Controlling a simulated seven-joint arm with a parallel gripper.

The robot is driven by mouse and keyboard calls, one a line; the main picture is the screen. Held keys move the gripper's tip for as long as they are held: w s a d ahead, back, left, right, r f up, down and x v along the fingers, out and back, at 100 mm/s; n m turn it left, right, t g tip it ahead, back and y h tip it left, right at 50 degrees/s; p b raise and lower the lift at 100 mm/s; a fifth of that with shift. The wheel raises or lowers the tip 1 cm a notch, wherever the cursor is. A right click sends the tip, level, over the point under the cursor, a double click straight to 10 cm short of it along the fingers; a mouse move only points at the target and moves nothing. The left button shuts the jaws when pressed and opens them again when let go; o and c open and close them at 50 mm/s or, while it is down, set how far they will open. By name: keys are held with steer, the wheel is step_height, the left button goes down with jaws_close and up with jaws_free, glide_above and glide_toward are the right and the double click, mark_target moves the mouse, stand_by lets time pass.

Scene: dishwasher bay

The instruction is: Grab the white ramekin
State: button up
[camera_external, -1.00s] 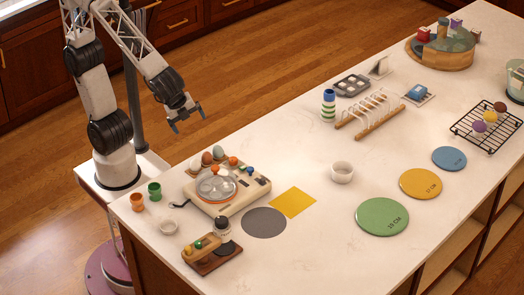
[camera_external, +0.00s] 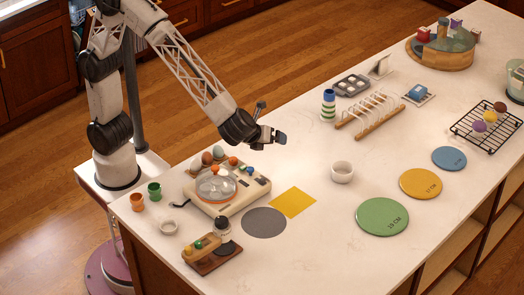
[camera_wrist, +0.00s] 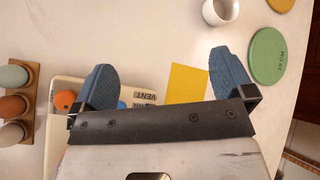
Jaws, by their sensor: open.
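The white ramekin (camera_external: 342,172) stands upright on the pale countertop, right of the yellow square. In the wrist view the ramekin (camera_wrist: 221,11) shows at the top edge, partly cut off, above the right fingertip. My gripper (camera_external: 278,137) is above the counter, up and left of the ramekin in the external view and apart from it. In the wrist view my gripper (camera_wrist: 165,75) has its two blue-grey fingers spread wide with nothing between them.
A cream appliance (camera_external: 230,190) with eggs behind it lies below and left of my gripper. A yellow square (camera_external: 293,202) and grey disc (camera_external: 264,222) lie flat nearby. A green disc (camera_external: 382,217) is right of the ramekin; a wooden rack (camera_external: 369,117) stands behind. The counter around the ramekin is clear.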

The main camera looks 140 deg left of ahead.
mark_target(350, 167)
steer(key=w+a+f+m+y, duration=0.1)
steer(key=w+a+f+m, duration=0.1)
steer(key=w+a+f, duration=0.1)
steer(key=w+a+f+m+y, duration=0.1)
steer(key=w+a+f+m, duration=0.2)
steer(key=w, duration=0.4)
steer(key=w+a+f+m+t+y, duration=0.1)
steer(key=w+a+f+m, duration=0.1)
steer(key=w+a+f, duration=0.3)
steer(key=shift+w+a+m+y, duration=0.2)
steer(key=shift+a+m+y, duration=0.1)
steer(key=shift+a, duration=0.65)
steer(key=shift+x, duration=1.3)
steer(key=shift+x, duration=2.55)
steer(key=shift+w+f, duration=0.1)
steer(key=shift+w, duration=0.05)
steer(key=c, duration=0.7)
steer(key=shift+r, duration=0.2)
steer(key=shift+c, duration=0.2)
